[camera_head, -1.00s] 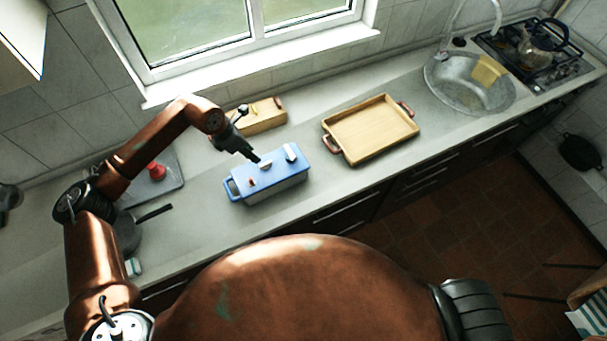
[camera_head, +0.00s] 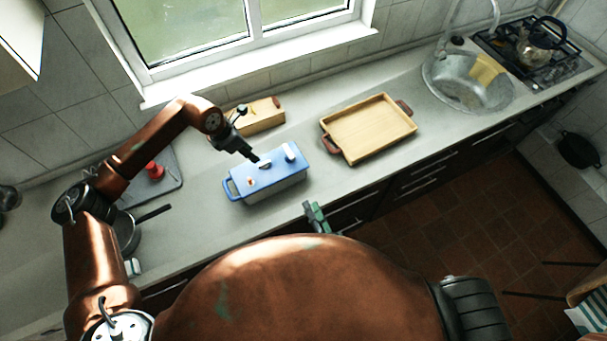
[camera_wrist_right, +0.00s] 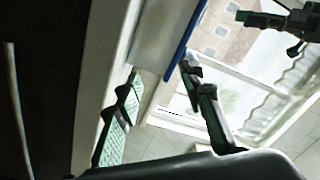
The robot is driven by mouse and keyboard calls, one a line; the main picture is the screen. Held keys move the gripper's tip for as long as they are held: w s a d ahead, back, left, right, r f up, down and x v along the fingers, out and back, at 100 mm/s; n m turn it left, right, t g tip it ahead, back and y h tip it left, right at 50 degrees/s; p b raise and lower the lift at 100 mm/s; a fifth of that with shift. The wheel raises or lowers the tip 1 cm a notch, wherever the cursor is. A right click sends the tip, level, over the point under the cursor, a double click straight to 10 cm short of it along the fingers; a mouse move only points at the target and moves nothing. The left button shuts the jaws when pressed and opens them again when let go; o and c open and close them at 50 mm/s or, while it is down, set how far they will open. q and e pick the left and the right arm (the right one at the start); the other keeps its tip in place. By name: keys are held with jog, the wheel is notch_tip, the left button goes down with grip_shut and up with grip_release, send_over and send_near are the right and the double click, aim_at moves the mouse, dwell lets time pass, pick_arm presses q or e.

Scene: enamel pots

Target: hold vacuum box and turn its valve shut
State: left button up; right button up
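The vacuum box (camera_head: 275,188), pale-sided with a blue lid and a blue handle at its left end, stands on the counter. Its lid carries a white upright piece, a small pale piece and a small red piece; which is the valve I cannot tell. My left gripper (camera_head: 254,160) points down just over the lid's back middle; contact and finger gap are unclear. My right gripper (camera_head: 317,217) is at the counter's front edge, right of and in front of the box. In the right wrist view its fingers (camera_wrist_right: 165,100) are apart and empty, with the box's pale side and blue edge (camera_wrist_right: 183,42) beyond.
A wooden tray (camera_head: 368,128) with brown handles lies right of the box. A wooden block (camera_head: 262,115) is behind it. A grey board (camera_head: 165,182) with a red object (camera_head: 154,171) and a dark pan (camera_head: 126,232) are left. The sink (camera_head: 462,85) is far right.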

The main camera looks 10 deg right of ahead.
aim_at(293, 158)
jog(key=shift+n, duration=0.8)
jog(key=w, duration=0.1)
jog(key=w+r, duration=0.1)
jog(key=w, duration=0.1)
jog(key=w+r, duration=0.1)
jog(key=shift+w+r, duration=0.25)
jog(key=shift+w, duration=0.1)
jog(key=w+a+r+n, duration=0.1)
jog(key=w+r, duration=0.1)
jog(key=w, duration=0.2)
jog(key=w+a+r+n, duration=0.1)
jog(key=w+a+r, duration=0.1)
jog(key=w, duration=0.2)
jog(key=w+a+r+n+y, duration=0.1)
jog(key=w+r, duration=0.1)
jog(key=w, duration=0.2)
jog(key=shift+w+a+r, duration=0.1)
jog(key=shift+a+r, duration=0.1)
jog(key=shift+a, duration=0.05)
grip_shut()
